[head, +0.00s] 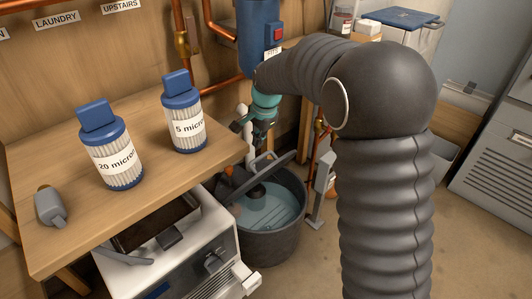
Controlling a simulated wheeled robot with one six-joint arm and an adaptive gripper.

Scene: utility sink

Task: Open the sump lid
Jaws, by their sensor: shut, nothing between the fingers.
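The sump is a round dark grey tub (272,245) on the floor, with water (268,207) showing inside it. A dark slanted piece (284,163) rises above the back of the tub; it looks like the lid seen nearly edge-on, tilted up, but its full outline is hard to tell. My gripper (258,140) is shut and empty, pointing down above the back left of the tub, close to the slanted piece. I cannot tell whether they touch. A dark pump-like object with an orange part (229,174) sits at the tub's left side.
A wooden bench (62,226) at left holds two filter cartridges, "20 micron" (112,160) and "5 micron" (184,127), and a small grey item (50,207). A white appliance (190,262) stands beside the tub. Copper pipes line the wall. Open floor lies at right.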

